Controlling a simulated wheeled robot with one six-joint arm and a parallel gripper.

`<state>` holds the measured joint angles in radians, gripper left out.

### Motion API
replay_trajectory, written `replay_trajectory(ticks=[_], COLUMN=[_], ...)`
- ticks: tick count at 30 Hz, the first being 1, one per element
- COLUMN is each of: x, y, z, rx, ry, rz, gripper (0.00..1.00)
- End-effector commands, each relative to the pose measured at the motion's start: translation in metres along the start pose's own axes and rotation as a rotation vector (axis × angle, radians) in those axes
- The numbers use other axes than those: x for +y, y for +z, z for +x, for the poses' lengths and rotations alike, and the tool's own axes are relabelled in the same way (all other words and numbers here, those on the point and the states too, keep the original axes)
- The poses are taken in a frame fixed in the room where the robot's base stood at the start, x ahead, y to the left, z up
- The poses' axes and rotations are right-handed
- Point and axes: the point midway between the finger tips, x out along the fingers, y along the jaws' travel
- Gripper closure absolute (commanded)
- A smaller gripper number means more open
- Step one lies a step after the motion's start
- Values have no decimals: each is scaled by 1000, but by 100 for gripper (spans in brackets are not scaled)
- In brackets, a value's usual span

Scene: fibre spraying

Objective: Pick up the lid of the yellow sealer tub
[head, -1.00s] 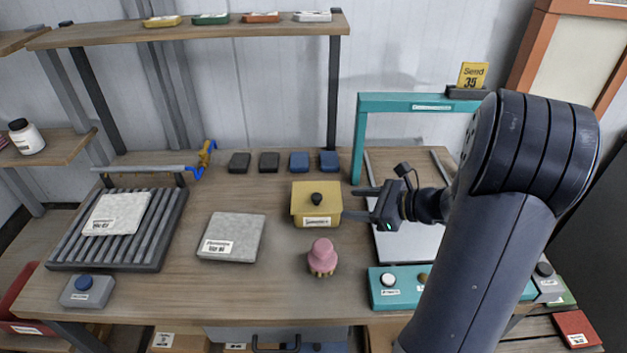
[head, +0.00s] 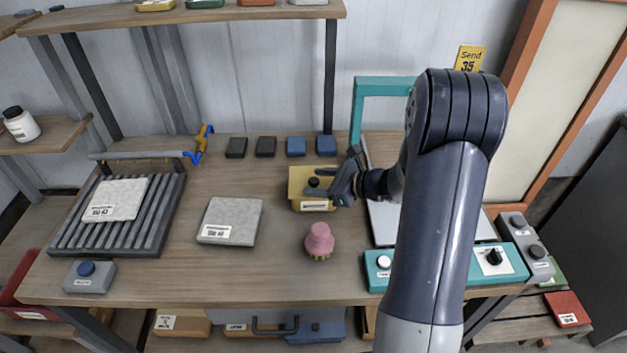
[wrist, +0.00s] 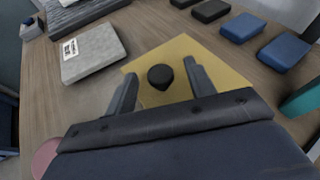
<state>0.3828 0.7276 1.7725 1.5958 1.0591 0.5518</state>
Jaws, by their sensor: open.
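The yellow sealer tub (head: 314,206) stands on the workbench with its yellow lid (head: 298,177) on top. A round black knob (head: 314,182) sits at the lid's middle. In the wrist view the lid (wrist: 213,72) fills the centre, and its knob (wrist: 160,77) shows between the fingertips. My gripper (head: 314,182) reaches in from the right, over the lid. In the wrist view my gripper (wrist: 158,76) is open, with one finger on each side of the knob and a gap to both. Whether the fingers touch the lid I cannot tell.
A pink knobbed object (head: 319,240) stands just in front of the tub. A grey slab (head: 230,221) lies to the left. Several dark and blue blocks (head: 297,146) line the back. A teal frame (head: 362,100) rises behind my arm at the right.

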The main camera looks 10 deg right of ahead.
Motion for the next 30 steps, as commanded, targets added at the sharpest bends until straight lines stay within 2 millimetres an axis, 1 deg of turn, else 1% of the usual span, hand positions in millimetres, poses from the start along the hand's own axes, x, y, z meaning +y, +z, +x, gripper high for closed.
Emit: replay_trajectory(ticks=[6,8,24,30], x=[0,0,0,0], y=[0,0,0,0], z=[1,1,1,1], rx=[0,0,0,-1], ry=[-1,0,0,0], rz=[0,0,0,-1], gripper=[48,52,97,97])
